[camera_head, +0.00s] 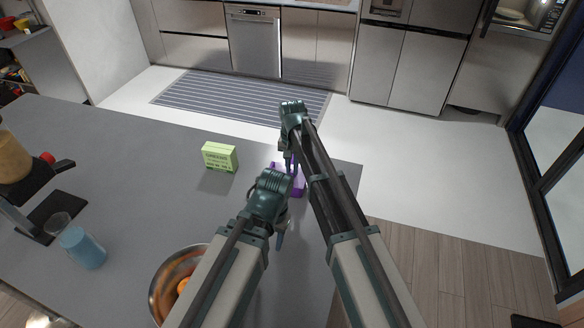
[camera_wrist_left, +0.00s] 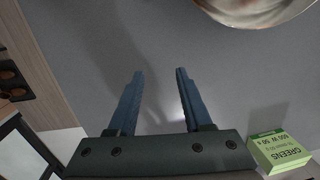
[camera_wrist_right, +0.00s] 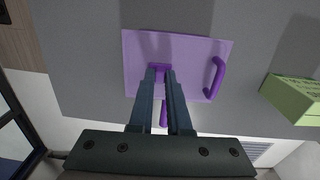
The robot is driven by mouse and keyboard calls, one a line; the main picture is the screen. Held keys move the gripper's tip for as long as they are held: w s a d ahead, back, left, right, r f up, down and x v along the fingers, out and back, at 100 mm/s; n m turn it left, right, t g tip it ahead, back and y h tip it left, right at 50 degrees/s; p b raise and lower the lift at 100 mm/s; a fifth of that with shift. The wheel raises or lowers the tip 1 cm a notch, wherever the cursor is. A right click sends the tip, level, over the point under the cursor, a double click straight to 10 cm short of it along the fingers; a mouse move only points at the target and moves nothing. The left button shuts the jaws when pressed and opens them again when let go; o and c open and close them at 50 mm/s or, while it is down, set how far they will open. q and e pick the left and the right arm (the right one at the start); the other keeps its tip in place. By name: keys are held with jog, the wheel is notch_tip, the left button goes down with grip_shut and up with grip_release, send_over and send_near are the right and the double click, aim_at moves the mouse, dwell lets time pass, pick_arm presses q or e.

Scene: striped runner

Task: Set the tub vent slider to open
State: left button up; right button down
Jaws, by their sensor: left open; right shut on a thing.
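The purple tub (camera_head: 299,188) stands near the far right part of the counter, partly hidden by my arms. In the right wrist view its lid (camera_wrist_right: 195,52) shows a raised handle (camera_wrist_right: 216,78) on the right. My right gripper (camera_wrist_right: 160,74) is shut on the darker purple vent slider (camera_wrist_right: 159,66) on the lid. A purple strip (camera_wrist_right: 163,114) shows between the fingers; the slider's setting cannot be read. My left gripper (camera_head: 280,238) is open and empty above the counter, nearer than the tub; its spread fingers show in the left wrist view (camera_wrist_left: 159,75).
A green box (camera_head: 219,157) marked "GREENS" stands left of the tub. A metal bowl (camera_head: 160,272) with orange fruit is at the near edge. A blue cup (camera_head: 83,248) and coffee machine stand at the left. The counter (camera_head: 140,170) between is clear.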

aim_at(283, 166)
jog(key=shift+w+a, duration=0.2)
jog(key=shift+a, duration=0.6)
jog(key=shift+w+a, duration=0.2)
jog(key=shift+a, duration=0.55)
jog(key=c, duration=0.8)
grip_release()
jog(key=shift+d, duration=0.1)
jog(key=shift+c, duration=0.2)
notch_tip(283, 166, up, 14)
jog(key=p, duration=1.4)
jog(key=shift+f, duration=0.1)
